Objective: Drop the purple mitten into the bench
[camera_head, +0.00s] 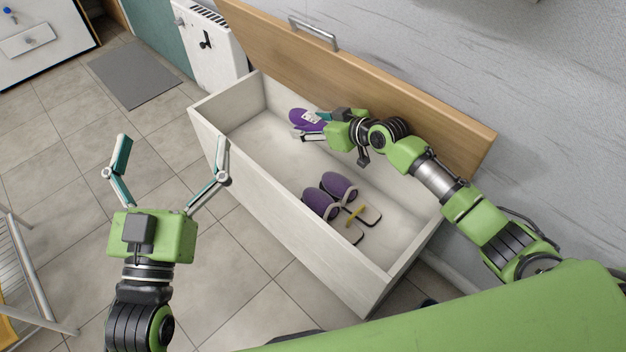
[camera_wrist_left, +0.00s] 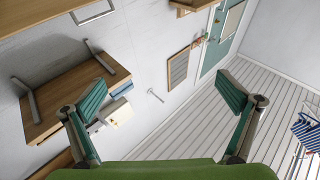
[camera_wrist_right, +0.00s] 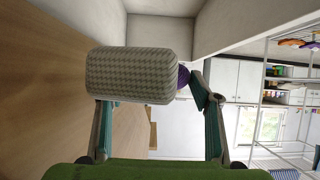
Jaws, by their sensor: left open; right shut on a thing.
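The purple mitten (camera_head: 303,117) is in my right gripper (camera_head: 318,127), which is shut on it over the bench's open interior, near the back wall and hinged lid. In the right wrist view, a grey patterned part of the held mitten (camera_wrist_right: 132,75) fills the space between the fingers, with a bit of purple beyond. The bench (camera_head: 285,240) is a long pale box with its wooden lid (camera_head: 370,85) raised. The mitten's exact height above the bench floor is hard to tell. My left gripper (camera_head: 172,165) is open and empty, left of the bench.
A white radiator (camera_head: 212,45) and grey mat (camera_head: 133,74) are beyond.

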